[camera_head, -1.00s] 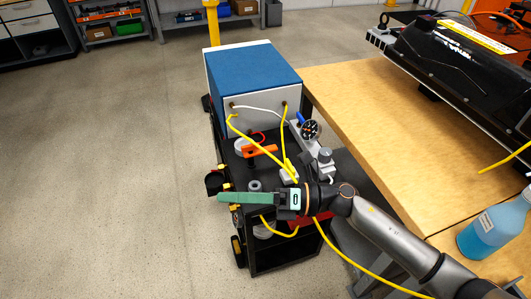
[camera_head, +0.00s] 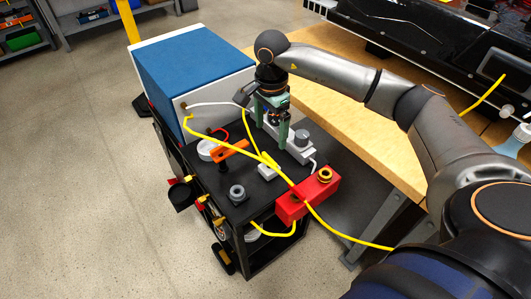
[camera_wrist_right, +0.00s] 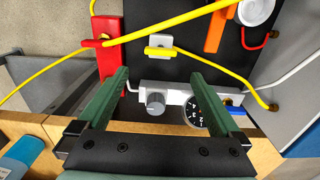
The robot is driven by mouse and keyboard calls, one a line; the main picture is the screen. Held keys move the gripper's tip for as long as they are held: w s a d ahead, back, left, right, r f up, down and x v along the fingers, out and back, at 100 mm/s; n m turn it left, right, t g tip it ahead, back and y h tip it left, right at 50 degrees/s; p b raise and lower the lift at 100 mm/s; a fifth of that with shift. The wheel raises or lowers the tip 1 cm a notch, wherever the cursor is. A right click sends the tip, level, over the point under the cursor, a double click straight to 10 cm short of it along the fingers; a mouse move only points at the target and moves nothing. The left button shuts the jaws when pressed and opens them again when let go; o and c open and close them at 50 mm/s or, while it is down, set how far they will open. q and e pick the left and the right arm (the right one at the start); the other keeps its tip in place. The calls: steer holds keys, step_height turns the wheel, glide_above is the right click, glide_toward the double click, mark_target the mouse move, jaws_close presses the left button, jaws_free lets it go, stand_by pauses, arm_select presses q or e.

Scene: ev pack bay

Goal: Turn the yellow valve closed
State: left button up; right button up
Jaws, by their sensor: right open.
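The yellow valve handle (camera_wrist_right: 160,53) sits on a small pale block in the wrist view, lying crosswise in the picture. In the head view the handle (camera_head: 268,160) is small and partly mixed up with a yellow hose, so its exact angle is hard to tell. My right gripper (camera_head: 271,130) points down above the grey manifold, behind the valve. In the wrist view the gripper (camera_wrist_right: 160,72) is open and empty, its green fingers apart on either side of the manifold's knob. The valve appears just beyond the fingertips. My left gripper is not in view.
The black cart (camera_head: 215,190) also carries the grey manifold (camera_wrist_right: 175,97) with a gauge, a red block (camera_head: 308,197), an orange handle (camera_head: 230,150) and a blue-topped box (camera_head: 190,70). Yellow hoses cross the cart top. A wooden bench (camera_head: 350,125) stands alongside.

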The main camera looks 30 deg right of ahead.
mark_target(269, 158)
step_height(269, 158, down, 10)
steer(key=shift+a+r, duration=0.1)
stand_by(0.4)
steer(key=c, duration=1.2)
